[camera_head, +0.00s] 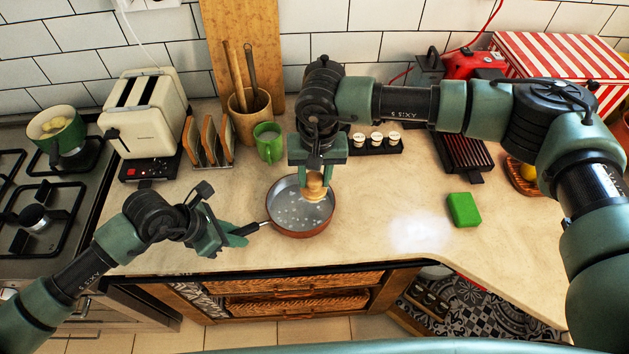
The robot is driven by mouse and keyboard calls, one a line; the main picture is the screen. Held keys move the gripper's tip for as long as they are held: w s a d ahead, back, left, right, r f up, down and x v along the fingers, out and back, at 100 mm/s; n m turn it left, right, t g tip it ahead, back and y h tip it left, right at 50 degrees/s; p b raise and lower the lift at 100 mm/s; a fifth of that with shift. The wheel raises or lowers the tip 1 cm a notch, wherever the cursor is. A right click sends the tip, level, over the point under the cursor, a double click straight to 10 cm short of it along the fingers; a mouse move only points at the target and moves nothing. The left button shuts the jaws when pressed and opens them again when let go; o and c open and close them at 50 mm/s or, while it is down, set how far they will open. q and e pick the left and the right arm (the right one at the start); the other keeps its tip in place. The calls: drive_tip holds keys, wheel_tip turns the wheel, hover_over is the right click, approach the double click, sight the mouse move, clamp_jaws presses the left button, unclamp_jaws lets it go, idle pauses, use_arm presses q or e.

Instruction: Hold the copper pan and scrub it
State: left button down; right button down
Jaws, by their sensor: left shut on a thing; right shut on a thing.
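The copper pan (300,222) sits on the counter near its front edge, with grey, speckled insides and its dark handle (254,229) pointing left. My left gripper (240,234) is shut on the end of the pan's handle. My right gripper (318,168) points down over the pan and is shut on a tan, wooden-looking scrubber (315,187).
A green mug (268,143), toast rack (208,145) and toaster (146,108) stand behind and left. A spice rack (376,143) is behind the pan. A green sponge (463,209) lies right, with clear counter between. The stove (40,200) is far left.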

idle(0.4)
use_arm(q)
drive_tip(key=c, duration=1.2)
unclamp_jaws()
